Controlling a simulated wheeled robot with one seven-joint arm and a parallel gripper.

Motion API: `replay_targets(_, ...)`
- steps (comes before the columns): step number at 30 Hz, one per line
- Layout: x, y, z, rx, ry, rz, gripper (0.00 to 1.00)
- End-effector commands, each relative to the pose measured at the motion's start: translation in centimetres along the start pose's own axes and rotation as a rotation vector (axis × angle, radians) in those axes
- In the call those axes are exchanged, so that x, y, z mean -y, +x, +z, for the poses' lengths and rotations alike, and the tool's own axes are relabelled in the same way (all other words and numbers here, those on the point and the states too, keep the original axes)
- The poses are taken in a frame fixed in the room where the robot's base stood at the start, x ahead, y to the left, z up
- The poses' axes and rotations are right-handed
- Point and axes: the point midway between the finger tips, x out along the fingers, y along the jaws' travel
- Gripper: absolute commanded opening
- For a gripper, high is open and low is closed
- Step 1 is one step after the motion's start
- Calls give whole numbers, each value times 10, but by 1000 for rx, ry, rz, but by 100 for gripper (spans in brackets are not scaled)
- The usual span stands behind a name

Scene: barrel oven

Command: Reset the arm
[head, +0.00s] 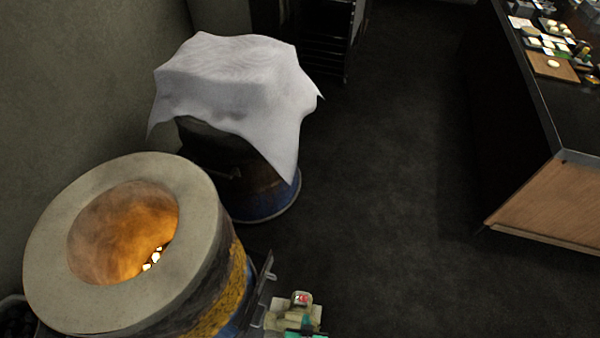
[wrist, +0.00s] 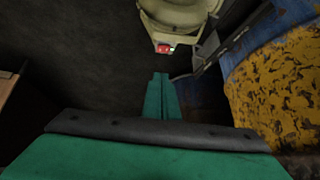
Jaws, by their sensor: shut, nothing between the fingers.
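My gripper (wrist: 161,77) shows in the wrist view as two teal fingers side by side, closed together with nothing between them. The fingers point over the dark floor and touch nothing that I can see. In the head view only a small part of my arm shows at the bottom edge, right of the barrel oven (head: 125,170), with a bit of teal; the fingertips cannot be made out there. The oven's rusty yellow and blue side (wrist: 280,95) is close on the right in the wrist view.
The oven's round opening glows orange inside. A second barrel (head: 255,190) under a white cloth (head: 235,80) stands behind it by the wall. A dark counter (head: 545,110) with food items is at the right. The dark floor (head: 400,200) between is clear.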

Motion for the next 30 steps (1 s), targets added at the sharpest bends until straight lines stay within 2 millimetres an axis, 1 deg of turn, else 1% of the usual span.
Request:
replay_targets(1, 0, -20, 1, -38, -10, -7, 0)
replay_targets(5, 4, -69, -9, -155, -37, -26, 0)
replay_targets(6, 5, -85, -13, -190, -45, -31, 0)
replay_targets(8, 7, -110, -20, -244, -57, -38, 0)
replay_targets(9, 9, -127, -26, -281, -63, -42, 0)
replay_targets(11, 12, -154, -35, -336, -74, -48, 0)
replay_targets(12, 14, -172, -42, -372, -81, -52, 0)
replay_targets(14, 17, -199, -52, -427, -90, -57, 0)
replay_targets(15, 19, -218, -60, -463, -96, -60, 0)
replay_targets(17, 22, -245, -72, -516, -104, -63, 0)
replay_targets(18, 23, -262, -80, -548, -107, -64, 0)
replay_targets(21, 27, -298, -97, -619, -117, -65, 0)
replay_targets(24, 29, -323, -110, -667, -122, -64, 0)
replay_targets(25, 29, -328, -113, -677, -123, -64, 0)
replay_targets(27, 30, -337, -118, -695, -126, -64, 0)
replay_targets(30, 31, -341, -120, -703, -127, -64, 0)
